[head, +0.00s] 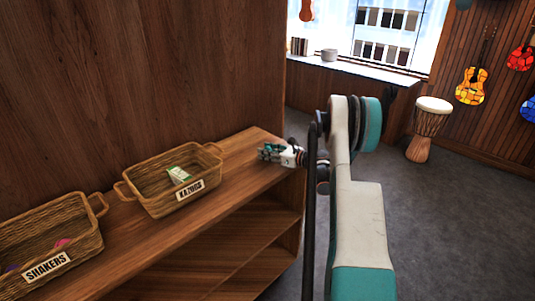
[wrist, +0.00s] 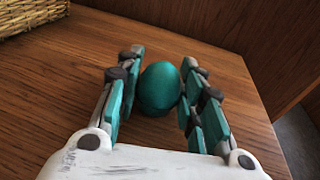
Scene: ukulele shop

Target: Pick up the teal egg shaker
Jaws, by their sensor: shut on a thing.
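The teal egg shaker (wrist: 160,88) stands between the two fingers of my gripper (wrist: 157,92) in the wrist view. The fingers are shut on it, one on each side. The egg is at or just above the wooden shelf top (wrist: 220,75); I cannot tell if it still touches it. In the head view my gripper (head: 268,152) is low over the right end of the shelf top (head: 243,148), and the egg is too small to make out there.
A wicker basket labelled KAZOOS (head: 150,207) holds a green and white packet, left of my gripper. A wicker basket labelled SHAKERS (head: 85,240) stands further left with pink and purple items. The shelf's right edge is close to my gripper. A drum (head: 420,150) stands on the floor.

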